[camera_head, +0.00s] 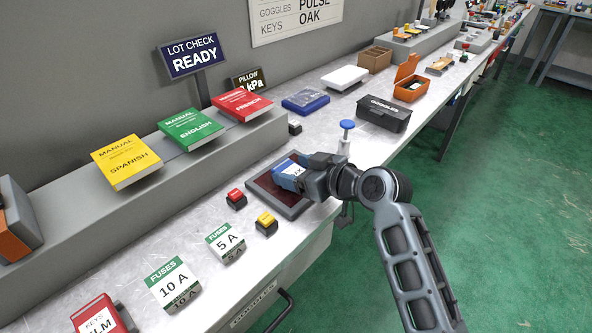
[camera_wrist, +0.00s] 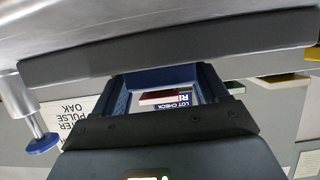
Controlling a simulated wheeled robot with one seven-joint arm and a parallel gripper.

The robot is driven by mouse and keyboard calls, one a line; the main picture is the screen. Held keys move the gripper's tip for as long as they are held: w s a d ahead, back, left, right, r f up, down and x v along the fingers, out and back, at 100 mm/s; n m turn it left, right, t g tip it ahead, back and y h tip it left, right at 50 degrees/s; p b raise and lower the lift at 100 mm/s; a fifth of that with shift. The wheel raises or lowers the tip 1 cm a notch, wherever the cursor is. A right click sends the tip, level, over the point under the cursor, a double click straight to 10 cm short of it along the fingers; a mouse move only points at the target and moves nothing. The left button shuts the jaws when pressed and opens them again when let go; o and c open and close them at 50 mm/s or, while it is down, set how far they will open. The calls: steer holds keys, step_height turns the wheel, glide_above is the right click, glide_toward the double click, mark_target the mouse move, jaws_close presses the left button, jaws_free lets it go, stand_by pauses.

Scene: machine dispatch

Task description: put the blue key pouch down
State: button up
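The blue key pouch (camera_head: 289,172), with a white label, is at my gripper's (camera_head: 304,175) fingertips in the head view. It is over the dark red, grey-rimmed tray (camera_head: 283,202) on the bench, at the tray's far right part. In the wrist view, which is upside down, my two fingers (camera_wrist: 167,92) are spread, with a blue edge of the pouch (camera_wrist: 165,77) spanning between them, close to the tray's dark rim (camera_wrist: 240,42). The fingers appear to grip its sides. I cannot tell whether the pouch touches the tray's surface.
A blue-topped post (camera_head: 346,135) stands just right of the tray. Red (camera_head: 236,198) and yellow (camera_head: 266,222) buttons sit to its left. A black goggles case (camera_head: 384,113) and a blue flat case (camera_head: 306,101) lie further back.

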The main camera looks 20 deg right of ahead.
steer(key=shift+o, duration=0.3)
steer(key=shift+s+a+f, duration=0.15)
steer(key=shift+a+f, duration=0.05)
steer(key=shift+f, duration=0.25)
steer(key=shift+s+a+f, duration=0.1)
steer(key=shift+a+f, duration=0.05)
steer(key=shift+f, duration=0.3)
steer(key=shift+r+p, duration=0.4)
steer(key=shift+r, duration=0.05)
steer(key=r+v, duration=0.1)
steer(key=v, duration=1.1)
steer(key=shift+w+r+b, duration=0.2)
steer(key=shift+w+b, duration=0.05)
steer(key=shift+b, duration=0.2)
steer(key=shift+d, duration=0.15)
steer(key=s+f+m+h, duration=0.25)
steer(key=s+f, duration=0.25)
steer(key=s, duration=0.4)
steer(key=s+f+m+h, duration=0.2)
steer(key=s+f+h, duration=0.15)
steer(key=s, duration=0.65)
steer(key=s+a+r+t, duration=0.1)
steer(key=s+a+r, duration=0.1)
steer(key=s, duration=0.6)
steer(key=s+a+r+t, duration=0.1)
steer(key=s+r, duration=0.3)
steer(key=s, duration=0.4)
steer(key=shift+s+a+r+y, duration=0.25)
steer(key=shift+a+r+y, duration=0.15)
steer(key=shift+a, duration=0.15)
